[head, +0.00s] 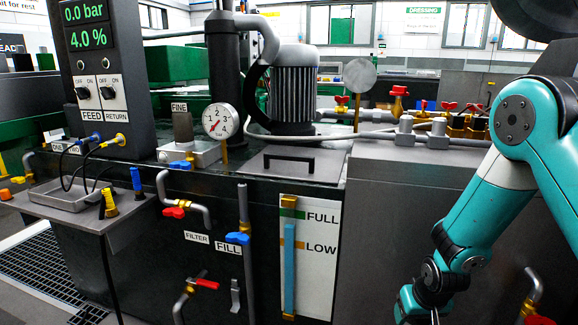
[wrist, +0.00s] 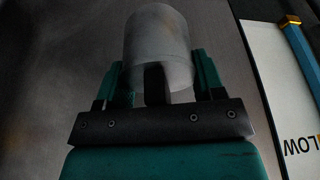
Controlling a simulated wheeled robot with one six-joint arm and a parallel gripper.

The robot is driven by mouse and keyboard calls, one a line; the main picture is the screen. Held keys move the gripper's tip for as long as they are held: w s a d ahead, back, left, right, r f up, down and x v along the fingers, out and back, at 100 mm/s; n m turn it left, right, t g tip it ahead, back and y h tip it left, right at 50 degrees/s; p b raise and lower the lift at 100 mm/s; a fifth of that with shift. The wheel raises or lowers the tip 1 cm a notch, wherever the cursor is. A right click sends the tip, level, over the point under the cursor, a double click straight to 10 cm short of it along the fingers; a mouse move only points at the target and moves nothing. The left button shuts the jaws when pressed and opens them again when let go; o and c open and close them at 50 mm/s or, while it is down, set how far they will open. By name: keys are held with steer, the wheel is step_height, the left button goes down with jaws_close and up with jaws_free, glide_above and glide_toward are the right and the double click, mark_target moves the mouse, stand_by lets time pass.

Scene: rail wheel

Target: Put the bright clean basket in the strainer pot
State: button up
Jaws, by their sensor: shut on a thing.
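In the wrist view my gripper (wrist: 161,76) is shut on a pale grey cylinder (wrist: 158,40), which looks like the basket. One finger is on each side of it. Its top is smooth and rounded, and its lower edge has a dark opening facing my palm. In the head view my arm reaches down at the right, and the gripper and cylinder are out of the picture at the bottom. I cannot surely pick out the strainer pot. A grey block with a dark cylinder labelled FINE (head: 182,128) stands on the tank top at the left.
The dark tank (head: 120,215) has pipes with a blue FILL valve (head: 237,238) and red handles in front. A level gauge (head: 290,265) is beside my arm and also at right in the wrist view (wrist: 300,60). A motor (head: 293,90) and pressure gauge (head: 220,121) stand on top.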

steer(key=w+p+v, duration=0.1)
steer(key=p+v, duration=3)
steer(key=shift+w+r, duration=0.25)
steer(key=shift+r, duration=0.1)
steer(key=shift+w+d, duration=0.15)
steer(key=shift+d, duration=0.35)
